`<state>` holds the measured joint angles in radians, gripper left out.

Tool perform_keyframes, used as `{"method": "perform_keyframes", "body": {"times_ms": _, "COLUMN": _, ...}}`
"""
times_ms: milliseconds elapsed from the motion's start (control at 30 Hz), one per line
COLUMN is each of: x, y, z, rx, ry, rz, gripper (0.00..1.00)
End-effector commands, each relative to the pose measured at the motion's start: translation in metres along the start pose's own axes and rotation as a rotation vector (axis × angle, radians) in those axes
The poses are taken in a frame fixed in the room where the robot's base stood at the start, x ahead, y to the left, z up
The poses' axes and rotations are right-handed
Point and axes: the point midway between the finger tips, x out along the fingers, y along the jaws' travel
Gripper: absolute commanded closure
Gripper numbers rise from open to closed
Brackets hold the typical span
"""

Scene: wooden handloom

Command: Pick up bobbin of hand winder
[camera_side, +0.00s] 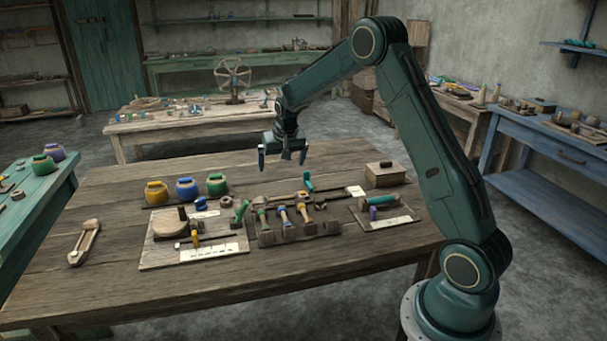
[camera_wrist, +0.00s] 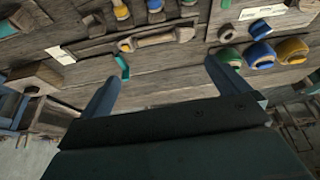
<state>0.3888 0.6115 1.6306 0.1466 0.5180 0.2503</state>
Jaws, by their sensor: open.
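My gripper (camera_side: 283,157) hangs open and empty above the back part of the wooden table, well clear of the things on it. Its two spread fingers also show in the wrist view (camera_wrist: 160,72), with nothing between them. A small purple cylinder (camera_side: 373,213) stands on a board at the table's right side, beside a teal-green piece (camera_side: 383,200). It may be the hand winder's bobbin, but it is too small to be sure. It lies to the right and front of my gripper. I cannot make it out in the wrist view.
Yellow (camera_side: 157,192), blue (camera_side: 187,188) and green (camera_side: 216,184) jars stand at the back left. A board with coloured-handled tools (camera_side: 283,216) lies mid-table. A wooden box (camera_side: 385,174) stands at the right. A wooden shuttle-like piece (camera_side: 85,242) lies at the left. The front is clear.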

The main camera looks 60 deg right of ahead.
Motion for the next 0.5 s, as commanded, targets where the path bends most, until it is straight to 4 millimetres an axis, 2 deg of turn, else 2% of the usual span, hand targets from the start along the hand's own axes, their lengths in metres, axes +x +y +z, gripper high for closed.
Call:
{"method": "perform_keyframes", "body": {"times_ms": 33, "x": 0.013, "y": 0.004, "z": -0.002, "rx": 0.013, "ry": -0.005, "rz": 0.008, "gripper": 0.0}}
{"method": "perform_keyframes", "body": {"times_ms": 200, "x": 0.036, "y": 0.011, "z": -0.007, "rx": 0.039, "ry": -0.004, "rz": 0.021, "gripper": 0.0}}
{"method": "perform_keyframes", "body": {"times_ms": 500, "x": 0.042, "y": 0.013, "z": -0.008, "rx": 0.046, "ry": -0.004, "rz": 0.025, "gripper": 0.0}}
